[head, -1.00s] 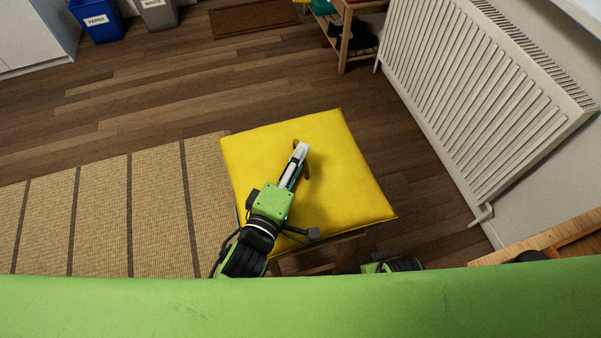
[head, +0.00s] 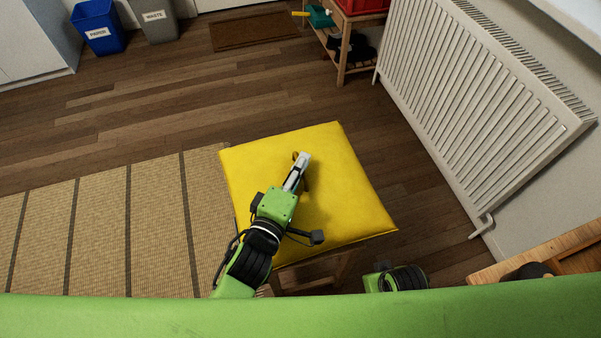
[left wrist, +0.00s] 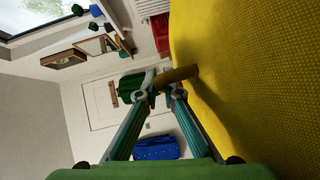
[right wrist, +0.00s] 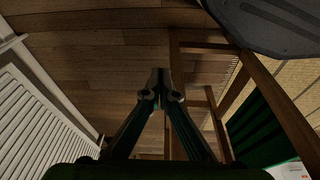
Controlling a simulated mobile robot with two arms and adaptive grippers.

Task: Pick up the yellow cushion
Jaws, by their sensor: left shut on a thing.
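The yellow cushion (head: 345,190) lies on a wooden stool (head: 344,268) in the head view, with a small brown loop on its top. My left gripper (head: 301,166) reaches over the cushion from the left and is shut on that loop (left wrist: 178,75). In the left wrist view the cushion's woven yellow side (left wrist: 255,80) fills the right part. My right gripper (right wrist: 160,88) is shut and empty in the right wrist view, low beside the stool's wooden legs (right wrist: 190,100). In the head view its jaws are hidden; only part of my right arm shows.
A white radiator (head: 480,100) stands to the right. A striped mat (head: 110,225) lies on the left. A shoe rack (head: 345,50), a blue paper bin (head: 98,32) and a grey waste bin (head: 155,20) stand at the back. The wooden floor between is clear.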

